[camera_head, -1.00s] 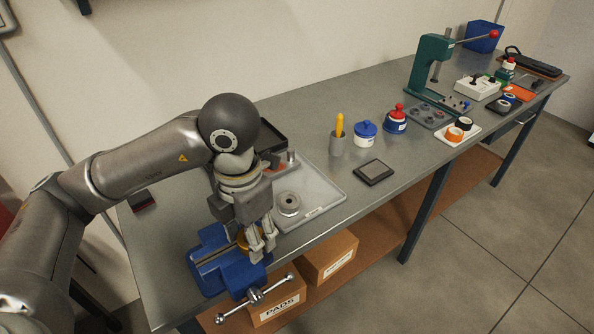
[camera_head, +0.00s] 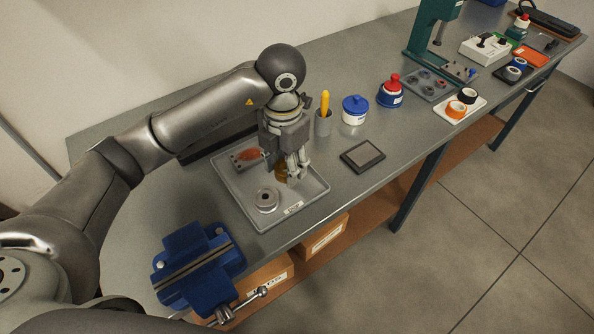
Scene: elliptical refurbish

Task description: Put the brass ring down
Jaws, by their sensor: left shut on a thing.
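The brass ring (camera_head: 281,172) shows partly behind the fingers of my left gripper (camera_head: 293,174). The gripper points down and is shut on the ring over the right part of the grey tray (camera_head: 228,179). I cannot tell whether the ring touches the tray floor. A round grey metal part with a hole (camera_head: 266,199) sits in the tray, to the left of and nearer than the gripper. My right gripper is not in view.
A blue vise (camera_head: 196,262) with empty-looking jaws stands at the front left. A dark square pad (camera_head: 362,156), a grey cup with a yellow item (camera_head: 323,122) and a blue-lidded jar (camera_head: 355,110) stand right of the tray.

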